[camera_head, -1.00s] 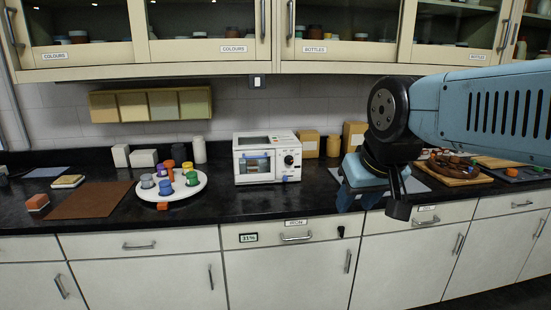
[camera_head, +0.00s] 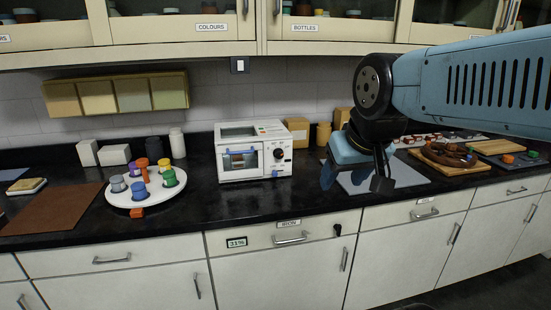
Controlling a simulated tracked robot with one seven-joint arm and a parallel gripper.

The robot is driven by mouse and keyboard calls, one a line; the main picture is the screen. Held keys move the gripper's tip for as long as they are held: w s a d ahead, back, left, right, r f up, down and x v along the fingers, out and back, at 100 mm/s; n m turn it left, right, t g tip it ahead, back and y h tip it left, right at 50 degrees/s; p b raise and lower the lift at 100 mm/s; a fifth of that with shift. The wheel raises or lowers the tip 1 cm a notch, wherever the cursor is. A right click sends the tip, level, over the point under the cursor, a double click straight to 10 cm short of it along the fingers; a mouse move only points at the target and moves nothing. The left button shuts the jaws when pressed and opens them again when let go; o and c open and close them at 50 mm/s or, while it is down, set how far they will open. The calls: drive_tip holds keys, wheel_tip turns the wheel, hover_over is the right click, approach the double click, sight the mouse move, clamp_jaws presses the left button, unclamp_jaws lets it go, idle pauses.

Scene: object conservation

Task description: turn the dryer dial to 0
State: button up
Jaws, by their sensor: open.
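The dryer (camera_head: 252,150) is a white box with a small window and a blue handle, standing on the black counter in the middle of the view. Its dark dial (camera_head: 278,153) is on the right of its front face; its setting is too small to read. My gripper (camera_head: 356,180) hangs at the end of my blue arm, to the right of the dryer and apart from it. Its jaws are open and I see nothing between them.
A white round tray (camera_head: 124,199) with several coloured pots stands left of the dryer. A brown mat (camera_head: 52,208) lies further left. Wooden boards (camera_head: 450,168) with objects are at the right. Tan containers (camera_head: 297,131) stand behind the dryer's right side. The counter before the dryer is clear.

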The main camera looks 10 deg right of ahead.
drive_tip(key=w+f, duration=0.1)
drive_tip(key=w, duration=0.3)
drive_tip(key=w+a+f+t, duration=0.1)
drive_tip(key=w, duration=0.4)
drive_tip(key=w+f+t, duration=0.1)
drive_tip(key=w, duration=0.3)
drive_tip(key=shift+w+a+f, duration=0.15)
drive_tip(key=shift+f, duration=0.1)
drive_tip(key=m+t, duration=0.3)
drive_tip(key=t, duration=0.7)
approach(280, 155)
drive_tip(key=shift+h, duration=0.3)
drive_tip(key=w, duration=0.8)
drive_tip(key=shift+w+f, duration=0.2)
drive_tip(key=shift+w, duration=0.1)
drive_tip(key=shift+c, duration=0.3)
drive_tip(key=c, duration=0.9)
drive_tip(key=shift+c, duration=0.3)
